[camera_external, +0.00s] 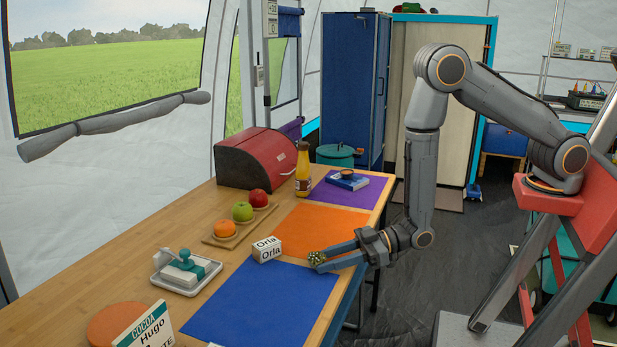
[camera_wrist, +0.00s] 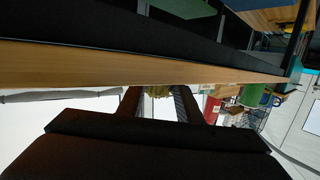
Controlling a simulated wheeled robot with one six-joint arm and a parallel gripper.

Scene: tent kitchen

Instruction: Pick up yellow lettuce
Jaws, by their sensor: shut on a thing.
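My gripper (camera_external: 335,258) reaches in from the right, low over the table's right side, near the border of the orange and blue mats. Its fingers are shut on a small yellow-green leafy thing, the yellow lettuce (camera_external: 316,258), which shows at the fingertips. In the wrist view a little of the lettuce (camera_wrist: 158,91) shows between the two fingers (camera_wrist: 158,100); the rest is hidden by my gripper. I cannot tell whether the lettuce touches the table.
A white card reading "Orla" (camera_external: 267,249) stands just left of the lettuce.

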